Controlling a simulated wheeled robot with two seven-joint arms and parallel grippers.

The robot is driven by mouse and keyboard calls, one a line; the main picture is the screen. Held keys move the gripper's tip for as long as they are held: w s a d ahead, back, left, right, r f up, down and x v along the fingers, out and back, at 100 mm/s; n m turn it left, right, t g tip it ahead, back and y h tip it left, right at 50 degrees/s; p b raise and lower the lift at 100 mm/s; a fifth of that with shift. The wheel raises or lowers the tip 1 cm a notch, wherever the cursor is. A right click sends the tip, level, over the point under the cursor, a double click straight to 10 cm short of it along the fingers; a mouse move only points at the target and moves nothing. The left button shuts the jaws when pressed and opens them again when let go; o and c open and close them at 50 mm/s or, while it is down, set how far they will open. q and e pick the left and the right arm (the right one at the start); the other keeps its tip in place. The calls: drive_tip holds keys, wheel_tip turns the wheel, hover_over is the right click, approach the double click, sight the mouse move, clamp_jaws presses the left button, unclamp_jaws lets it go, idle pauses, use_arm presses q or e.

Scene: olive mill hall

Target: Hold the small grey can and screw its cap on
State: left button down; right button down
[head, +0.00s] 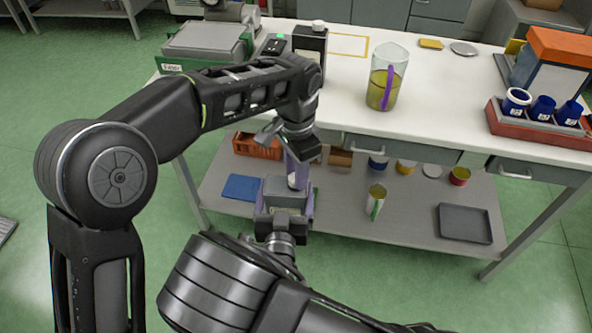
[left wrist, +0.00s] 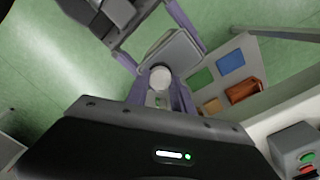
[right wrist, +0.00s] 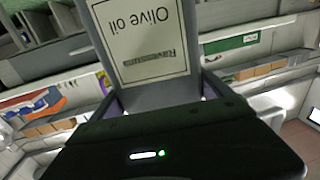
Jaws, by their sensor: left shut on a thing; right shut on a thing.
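The small grey can (right wrist: 150,88) fills the middle of the right wrist view, its "Olive oil" label upside down there. In the head view the can (head: 284,188) is in front of the table, partly hidden by my grippers. My right gripper (head: 285,203) is shut on its body from below in the picture. My left gripper (head: 297,172) points down over the can and is shut on the pale round cap (left wrist: 160,77), between its purple fingers in the left wrist view. The cap is at the can's top; I cannot tell whether it touches the neck.
The white table (head: 440,105) behind bears a jug of oil (head: 386,78), a dark can (head: 311,45), a scale (head: 205,42) and a red rack of blue cups (head: 540,122). Its lower shelf (head: 335,215) holds tins, a grey tray (head: 464,223) and an orange crate (head: 257,146).

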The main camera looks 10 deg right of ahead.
use_arm(q)
drive_tip(key=m, duration=0.5)
drive_tip(key=shift+m, duration=0.4)
drive_tip(key=m, duration=1.4)
drive_tip(key=shift+a, duration=0.1)
drive_tip(key=m, duration=0.7)
drive_tip(key=shift+f, duration=0.1)
drive_tip(key=c, duration=1.1)
unclamp_jaws()
drive_tip(key=shift+r, duration=2.3)
drive_tip(key=shift+s, duration=0.1)
drive_tip(key=shift+c, duration=0.3)
